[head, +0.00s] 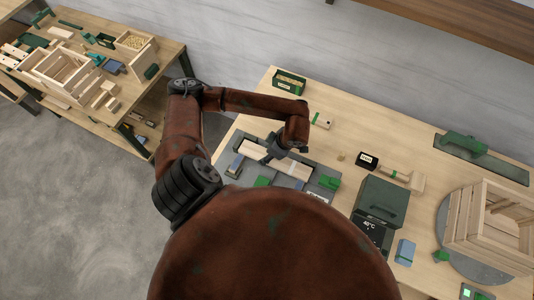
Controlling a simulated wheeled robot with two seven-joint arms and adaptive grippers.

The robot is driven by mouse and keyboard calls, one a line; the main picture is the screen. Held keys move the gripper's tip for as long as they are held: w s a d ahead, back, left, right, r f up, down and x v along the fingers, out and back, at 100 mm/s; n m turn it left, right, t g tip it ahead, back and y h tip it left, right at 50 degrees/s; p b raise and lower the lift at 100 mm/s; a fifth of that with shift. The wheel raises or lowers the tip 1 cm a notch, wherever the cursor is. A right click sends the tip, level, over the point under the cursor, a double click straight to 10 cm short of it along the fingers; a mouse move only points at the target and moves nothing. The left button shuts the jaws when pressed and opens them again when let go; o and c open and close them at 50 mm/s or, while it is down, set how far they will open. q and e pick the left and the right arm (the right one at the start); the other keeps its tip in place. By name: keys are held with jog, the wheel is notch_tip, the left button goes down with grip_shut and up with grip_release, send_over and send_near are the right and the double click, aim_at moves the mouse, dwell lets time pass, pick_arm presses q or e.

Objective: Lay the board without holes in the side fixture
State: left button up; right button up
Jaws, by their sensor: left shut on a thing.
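My left gripper (269,156) is at the side fixture (327,182), a grey holder with green and blue parts on the workbench. It is shut on a pale wooden board (293,167) that lies lengthwise over the fixture. The gripper and wrist cover part of the board's middle. I cannot tell at this size whether the board rests fully on the fixture, or whether it has holes. The near side of the fixture is partly hidden behind my own body. My right gripper is not in view.
A dark green box device (380,203) stands right of the fixture. A wooden crate (490,225) sits on a round grey plate (450,255) at the right. A green bin (289,82) stands at the back. Another table (125,95) with crates is at the left.

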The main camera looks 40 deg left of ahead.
pick_arm(q)
jog(key=o, duration=1.3)
jog(key=shift+r+p, duration=0.9)
jog(key=shift+r, duration=0.75)
jog(key=shift+r+p, duration=1.1)
jog(key=shift+r, duration=1.3)
